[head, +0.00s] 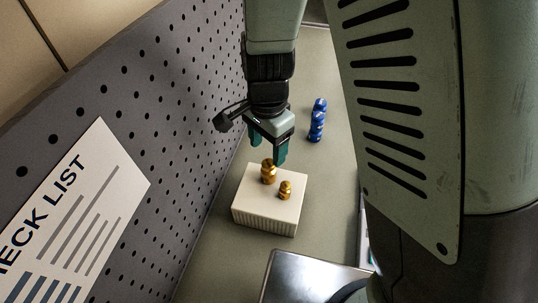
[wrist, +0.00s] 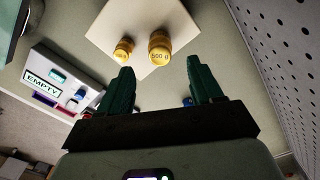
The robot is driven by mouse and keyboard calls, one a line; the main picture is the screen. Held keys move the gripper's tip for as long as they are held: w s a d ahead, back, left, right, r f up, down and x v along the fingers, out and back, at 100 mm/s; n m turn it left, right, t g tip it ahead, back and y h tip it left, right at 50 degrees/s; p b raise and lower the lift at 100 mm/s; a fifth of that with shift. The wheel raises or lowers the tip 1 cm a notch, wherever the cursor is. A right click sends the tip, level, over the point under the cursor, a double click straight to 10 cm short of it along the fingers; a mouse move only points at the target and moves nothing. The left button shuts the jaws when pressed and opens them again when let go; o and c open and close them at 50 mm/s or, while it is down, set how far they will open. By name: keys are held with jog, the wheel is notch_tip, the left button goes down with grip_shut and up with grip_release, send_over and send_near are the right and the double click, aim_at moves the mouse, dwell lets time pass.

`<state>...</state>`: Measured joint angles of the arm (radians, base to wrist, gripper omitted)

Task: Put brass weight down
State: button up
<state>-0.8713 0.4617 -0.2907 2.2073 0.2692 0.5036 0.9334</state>
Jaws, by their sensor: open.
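Two brass weights stand upright on a white block (head: 262,217) with ribbed sides. The larger brass weight (head: 268,174) is at the back, and the smaller brass weight (head: 285,191) is in front and to its right. In the wrist view the larger weight (wrist: 160,52) reads "500 g", with the smaller weight (wrist: 123,50) to its left; the block's top (wrist: 148,22) is pale. My gripper (head: 267,148) is open and empty, just behind and above the larger weight. In the wrist view its fingertips (wrist: 158,72) are apart, with nothing between them.
Blue objects (head: 318,120) stand behind and right of the block. A grey pegboard (head: 190,100) with a checklist (head: 75,220) rises at left. A metallic surface (head: 310,280) lies in front. The wrist view shows a white panel labelled "EMPTY" (wrist: 42,82) at left.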

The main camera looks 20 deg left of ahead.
aim_at(269, 163)
jog(key=s+d+r+n+t+y, duration=0.1)
jog(key=d+r+n, duration=0.1)
jog(key=d+r, duration=0.5)
jog(key=d+r+n+t+y, duration=0.1)
jog(key=d+r, duration=0.3)
jog(key=r, duration=0.6)
jog(key=s+d+r+n+t+h, duration=0.2)
jog(key=s+d+r+n+t, duration=0.1)
jog(key=s+d+r, duration=0.5)
jog(key=s+d, duration=0.1)
jog(key=d, duration=0.1)
jog(key=shift+s+d+n+t, duration=0.2)
jog(key=shift+d+n+t, duration=0.1)
jog(key=shift+n, duration=0.1)
jog(key=shift+r, duration=0.15)
jog(key=shift+c, duration=0.3)
jog(key=shift+c, duration=0.8)
